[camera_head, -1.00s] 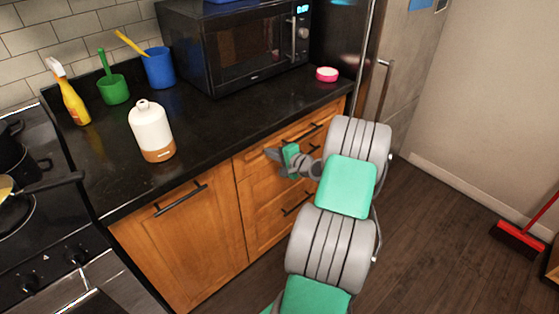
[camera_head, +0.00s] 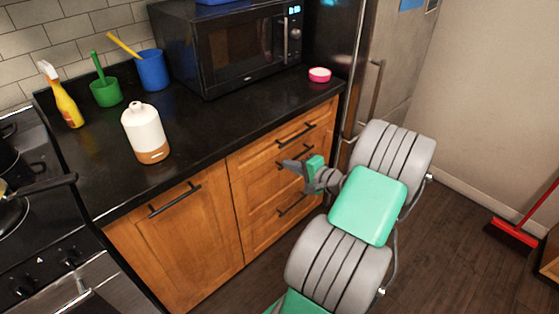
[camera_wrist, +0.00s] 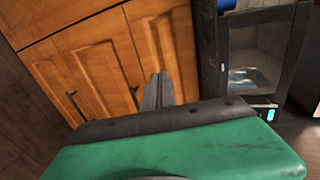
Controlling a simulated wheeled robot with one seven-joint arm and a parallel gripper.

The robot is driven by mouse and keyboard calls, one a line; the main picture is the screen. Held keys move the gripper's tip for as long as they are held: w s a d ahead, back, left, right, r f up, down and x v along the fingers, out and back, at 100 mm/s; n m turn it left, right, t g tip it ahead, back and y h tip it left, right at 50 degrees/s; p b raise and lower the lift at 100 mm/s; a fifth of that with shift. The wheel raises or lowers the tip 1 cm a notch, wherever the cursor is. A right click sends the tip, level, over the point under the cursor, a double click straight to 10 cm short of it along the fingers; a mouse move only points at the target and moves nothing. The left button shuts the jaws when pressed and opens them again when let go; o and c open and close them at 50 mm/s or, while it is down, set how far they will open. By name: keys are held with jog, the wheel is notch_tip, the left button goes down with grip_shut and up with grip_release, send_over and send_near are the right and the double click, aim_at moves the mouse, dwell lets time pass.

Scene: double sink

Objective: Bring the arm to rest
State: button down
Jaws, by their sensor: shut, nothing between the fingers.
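My gripper (camera_head: 284,164) is in front of the wooden drawers, below the black counter's front edge in the head view. It is small there and points left. In the wrist view my gripper (camera_wrist: 158,78) shows its two fingers together, with nothing between them. The cabinet front fills the left and middle of that view behind the fingers. Whether the fingertips touch the cabinet front cannot be told.
The wooden cabinet (camera_head: 176,235) and its drawers have dark bar handles. The counter (camera_head: 215,125) bears a white bottle (camera_head: 146,130), a yellow spray bottle (camera_head: 66,104), cups, a pink-rimmed dish (camera_head: 319,75) and a microwave (camera_head: 240,50). A stove stands left, a fridge right.

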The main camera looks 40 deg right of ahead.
jog(key=s+a+f+n+g+y, duration=0.4)
jog(key=s+a+f+g, duration=0.45)
jog(key=s+f, duration=0.6)
jog(key=s+a+r+n+g, duration=0.25)
jog(key=s+a+g, duration=0.25)
jog(key=s, duration=0.4)
jog(key=w+a+r+n+g+h+p, duration=0.1)
jog(key=w+a+r+n+h+p, duration=0.15)
jog(key=r, duration=0.45)
jog(key=w+a+r+n+g+h+p, duration=0.1)
jog(key=a+r+h, duration=0.15)
jog(key=r, duration=0.35)
jog(key=w+a+r+n+t+p, duration=0.1)
jog(key=w+a+r+n+t, duration=0.1)
jog(key=a+r, duration=0.4)
jog(key=w+a+r+n+t+p, duration=0.2)
jog(key=w+a+r+n, duration=0.3)
jog(key=w+a+r, duration=0.2)
jog(key=a, duration=0.2)
jog(key=shift+a+n, duration=0.3)
jog(key=shift+a, duration=0.1)
